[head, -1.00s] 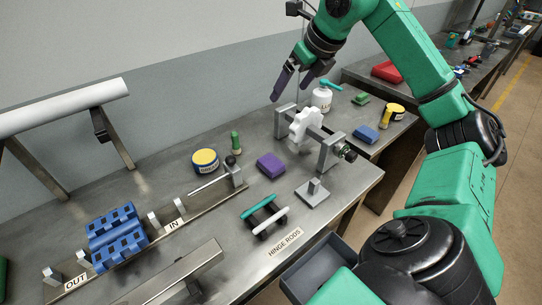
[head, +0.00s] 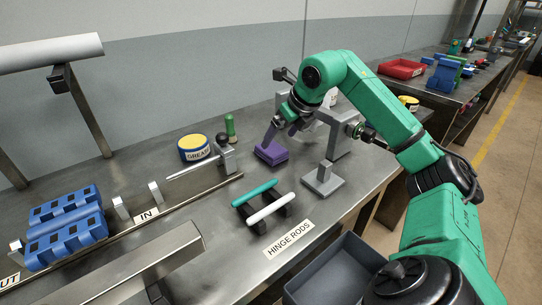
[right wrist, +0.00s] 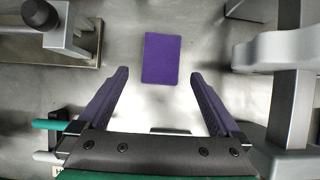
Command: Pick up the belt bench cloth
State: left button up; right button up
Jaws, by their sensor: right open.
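The cloth is a folded purple pad (head: 271,152) lying flat on the steel bench. It also shows in the right wrist view as a purple rectangle (right wrist: 161,52), ahead of the fingertips and between their lines. My right gripper (head: 281,133) is open and empty, just above the cloth. In the right wrist view its two purple-grey fingers (right wrist: 159,74) stand wide apart, with the cloth narrower than the gap. I see no contact with the cloth. My left gripper is not in view.
A grey stand (head: 324,180) rises right of the cloth, close to the right arm. A grease tin (head: 194,149) and a green-handled item (head: 230,128) stand behind left. Teal and white hinge rods (head: 262,204) lie in front on a black holder.

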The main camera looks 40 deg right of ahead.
aim_at(272, 148)
jog(key=x, duration=0.7)
jog(key=shift+w+d+p, duration=0.1)
jog(key=shift+w+p, duration=0.05)
jog(key=shift+p, duration=0.25)
jog(key=shift+r, duration=0.1)
jog(key=c, duration=1.2)
jog(key=shift+r, duration=0.1)
notch_tip(272, 148, up, 20)
jog(key=p, duration=0.6)
jog(key=o, duration=0.3)
jog(key=shift+c, duration=0.6)
